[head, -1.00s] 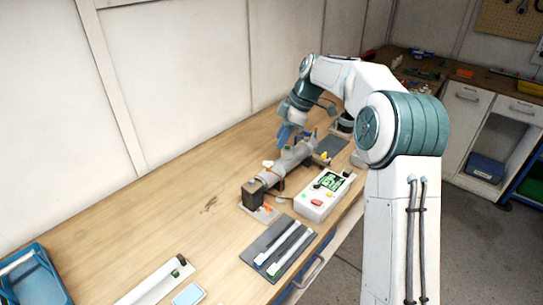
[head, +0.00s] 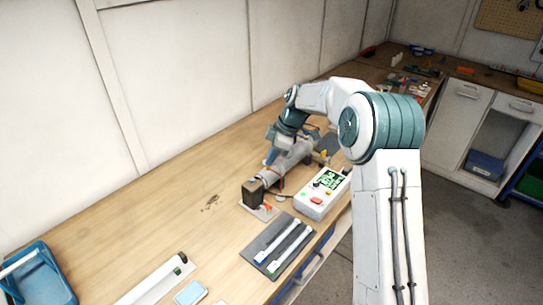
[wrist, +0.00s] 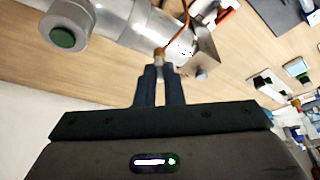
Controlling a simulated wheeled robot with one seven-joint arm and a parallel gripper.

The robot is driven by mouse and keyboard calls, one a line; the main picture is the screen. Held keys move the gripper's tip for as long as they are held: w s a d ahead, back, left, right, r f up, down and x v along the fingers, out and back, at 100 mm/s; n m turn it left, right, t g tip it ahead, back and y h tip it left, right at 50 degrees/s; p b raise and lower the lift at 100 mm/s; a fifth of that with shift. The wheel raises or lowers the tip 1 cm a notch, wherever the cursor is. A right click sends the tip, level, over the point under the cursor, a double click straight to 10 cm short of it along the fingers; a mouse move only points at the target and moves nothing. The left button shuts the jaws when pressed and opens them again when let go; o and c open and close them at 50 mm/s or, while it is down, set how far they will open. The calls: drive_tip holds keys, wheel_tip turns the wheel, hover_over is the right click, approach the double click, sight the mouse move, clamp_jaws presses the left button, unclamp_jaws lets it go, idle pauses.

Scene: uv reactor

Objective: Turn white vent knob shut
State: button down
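The grey metal reactor tube (head: 285,161) lies on the wooden bench with a dark block (head: 253,192) at its near end. It also crosses the top of the wrist view (wrist: 120,20). The white vent knob cannot be made out clearly; the fingers hide that spot. I cannot tell whether they press on it.
A white control box (head: 322,193) with a green display stands just right of the tube. A dark mat (head: 262,238) with white tubes lies in front. An orange cable (wrist: 182,28) runs beside my fingers. The bench left of the tube is mostly clear.

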drive_tip(key=shift+f+m+b, duration=0.1)
drive_tip(key=shift+m+b, duration=0.2)
drive_tip(key=shift+b, duration=0.3)
drive_tip(key=shift+m+b, duration=0.3)
drive_tip(key=shift+b, duration=0.05)
drive_tip(key=shift+s+f+m+t+b, duration=0.15)
drive_tip(key=shift+m+t+b, duration=0.45)
drive_tip(key=shift+m+b, duration=0.55)
drive_tip(key=shift+s+a+r+m+t+h+b, duration=0.15)
drive_tip(key=shift+m+t+b, duration=0.4)
drive_tip(key=shift+m, duration=0.55)
drive_tip(key=shift+d+r+m+t+h+b, duration=0.1)
drive_tip(key=shift+m+t+h+b, duration=0.15)
drive_tip(key=shift+m+b, duration=0.65)
drive_tip(key=shift+m, duration=0.25)
drive_tip(key=c, duration=1.5)
unclamp_jaws()
drive_tip(key=shift+a, duration=0.1)
drive_tip(key=shift+c, duration=0.2)
drive_tip(key=shift+r, duration=0.1)
